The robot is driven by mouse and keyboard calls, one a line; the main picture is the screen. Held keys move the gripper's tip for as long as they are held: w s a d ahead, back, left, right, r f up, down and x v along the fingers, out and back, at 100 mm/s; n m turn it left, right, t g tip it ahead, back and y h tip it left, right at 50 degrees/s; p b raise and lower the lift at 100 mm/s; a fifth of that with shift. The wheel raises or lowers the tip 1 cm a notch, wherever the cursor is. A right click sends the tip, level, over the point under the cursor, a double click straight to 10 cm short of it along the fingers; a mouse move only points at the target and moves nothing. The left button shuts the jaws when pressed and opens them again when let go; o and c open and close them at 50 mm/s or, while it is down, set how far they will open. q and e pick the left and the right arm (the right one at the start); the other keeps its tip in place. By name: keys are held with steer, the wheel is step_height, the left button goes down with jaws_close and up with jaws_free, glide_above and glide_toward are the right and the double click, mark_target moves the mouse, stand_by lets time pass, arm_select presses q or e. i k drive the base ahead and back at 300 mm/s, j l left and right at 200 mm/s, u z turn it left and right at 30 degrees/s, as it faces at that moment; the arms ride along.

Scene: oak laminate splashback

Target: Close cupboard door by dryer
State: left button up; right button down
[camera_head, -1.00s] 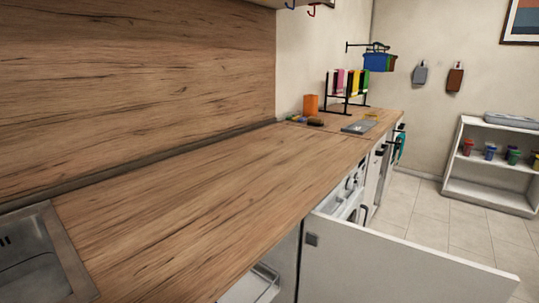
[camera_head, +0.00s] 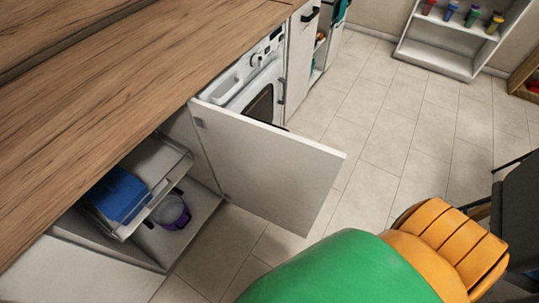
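The cupboard door (camera_head: 265,165) is a white panel standing wide open, swung out from the counter front beside the dryer (camera_head: 258,85). Its hinge side is at the cupboard and its free edge points right over the floor. The open cupboard (camera_head: 205,205) shows a wire or clear pull-out shelf (camera_head: 165,190) with a blue container (camera_head: 117,193), and a purple pot (camera_head: 172,212) below. A green and orange arm part of mine fills the bottom right, in front of the door. Neither gripper can be made out, and nothing is seen touching the door.
The wooden counter (camera_head: 110,85) runs along the upper left. Tiled floor (camera_head: 385,130) is clear right of the door. A white shelf unit (camera_head: 435,55) with colourful cups stands at the back. A wooden box (camera_head: 528,75) is at the right edge.

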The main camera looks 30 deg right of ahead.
mark_target(285, 180)
steer(key=l+u, duration=0.3)
steer(key=l, duration=0.2)
steer(key=l+u, duration=0.3)
steer(key=l, duration=0.25)
steer(key=l+u, duration=0.3)
steer(key=l, duration=0.25)
steer(key=k+l+u, duration=0.25)
steer(key=l, duration=0.25)
steer(key=l+u, duration=0.3)
steer(key=l, duration=0.2)
steer(key=k+l+u, duration=0.1)
steer(key=l+u, duration=0.15)
steer(key=l, duration=0.15)
steer(key=k+l+u, duration=0.25)
steer(key=l, duration=0.2)
steer(key=i, duration=0.1)
